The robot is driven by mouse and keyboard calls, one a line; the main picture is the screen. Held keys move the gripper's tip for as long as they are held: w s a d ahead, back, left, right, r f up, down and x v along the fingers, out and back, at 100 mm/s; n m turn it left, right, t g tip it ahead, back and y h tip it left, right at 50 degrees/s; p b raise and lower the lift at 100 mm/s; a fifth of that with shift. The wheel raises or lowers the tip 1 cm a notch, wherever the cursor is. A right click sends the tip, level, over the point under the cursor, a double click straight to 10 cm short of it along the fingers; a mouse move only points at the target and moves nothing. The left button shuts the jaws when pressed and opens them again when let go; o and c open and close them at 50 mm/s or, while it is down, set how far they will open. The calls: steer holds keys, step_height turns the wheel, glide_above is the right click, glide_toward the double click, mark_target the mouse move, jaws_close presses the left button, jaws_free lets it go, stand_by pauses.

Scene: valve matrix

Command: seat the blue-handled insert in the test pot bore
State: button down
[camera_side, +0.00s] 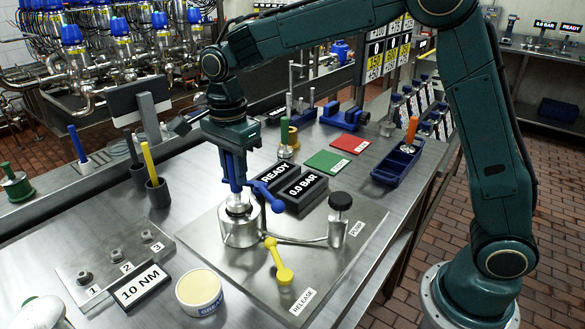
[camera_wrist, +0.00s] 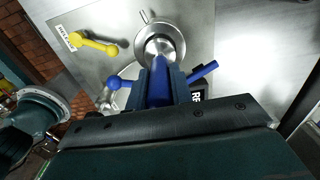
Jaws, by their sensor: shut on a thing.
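My gripper (camera_side: 234,183) points down over the test pot and is shut on the blue handle of the insert. The blue handle (camera_wrist: 159,88) shows between my two fingers in the wrist view. The test pot (camera_side: 240,228) is a short steel cylinder on a steel plate. The insert's metal lower end is at the pot's mouth, roughly upright in the side view. The pot's round rim (camera_wrist: 176,33) shows just past my fingertips in the wrist view. The bore is hidden, so how deep the insert sits cannot be told.
A blue lever (camera_side: 268,196) stands close right of my gripper, by the READY and 0.0 BAR displays (camera_side: 302,192). A yellow lever (camera_side: 278,262) lies in front of the pot. A pump with a black knob (camera_side: 340,202) stands to the right. A grease tub (camera_side: 200,291) sits front left.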

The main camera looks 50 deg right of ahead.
steer(key=shift+f, duration=1.75)
steer(key=shift+f, duration=0.1)
steer(key=c, duration=1.2)
jaws_free()
steer(key=shift+c, duration=0.2)
step_height(320, 180, up, 12)
steer(key=shift+r, duration=0.1)
